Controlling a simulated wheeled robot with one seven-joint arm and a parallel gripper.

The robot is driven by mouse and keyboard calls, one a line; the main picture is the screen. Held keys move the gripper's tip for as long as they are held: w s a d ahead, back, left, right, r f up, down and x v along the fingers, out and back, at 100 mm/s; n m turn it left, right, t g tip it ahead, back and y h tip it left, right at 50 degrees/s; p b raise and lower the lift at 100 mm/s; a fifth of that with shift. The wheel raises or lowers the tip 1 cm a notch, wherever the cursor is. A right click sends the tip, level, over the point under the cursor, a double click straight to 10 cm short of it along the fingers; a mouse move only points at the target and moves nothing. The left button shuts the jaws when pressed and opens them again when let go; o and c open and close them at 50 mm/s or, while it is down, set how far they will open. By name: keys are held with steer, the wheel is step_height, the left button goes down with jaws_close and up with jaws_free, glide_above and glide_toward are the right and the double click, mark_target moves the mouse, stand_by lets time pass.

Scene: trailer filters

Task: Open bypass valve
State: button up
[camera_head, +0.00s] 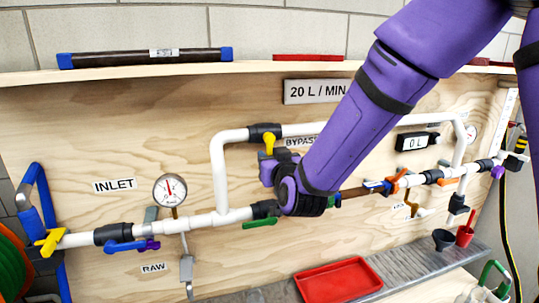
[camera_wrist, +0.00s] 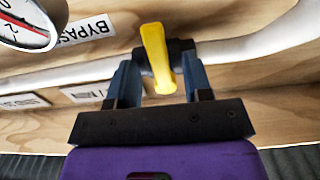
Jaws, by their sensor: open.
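The bypass valve is a black fitting (camera_head: 265,132) on the upper white pipe, beside the "BYPASS" label. Its yellow handle (camera_head: 268,145) hangs downward, across the pipe. In the wrist view the yellow handle (camera_wrist: 155,58) stands between my gripper's two blue fingers (camera_wrist: 160,82), with visible gaps on both sides. My gripper (camera_head: 270,168) is open, just below the handle in the head view. My purple arm reaches in from the upper right and covers part of the bypass pipe and label. Whether a finger touches the valve body cannot be told.
The lower pipe carries a blue handle (camera_head: 126,246), a green handle (camera_head: 260,223) and a gauge (camera_head: 170,189). Another yellow handle (camera_head: 51,241) is at the inlet. A red tray (camera_head: 340,281) lies on the shelf below. The board left of the bypass pipe is mostly clear.

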steer(key=shift+x, duration=1.3)
steer(key=shift+c, duration=0.3)
jaws_close()
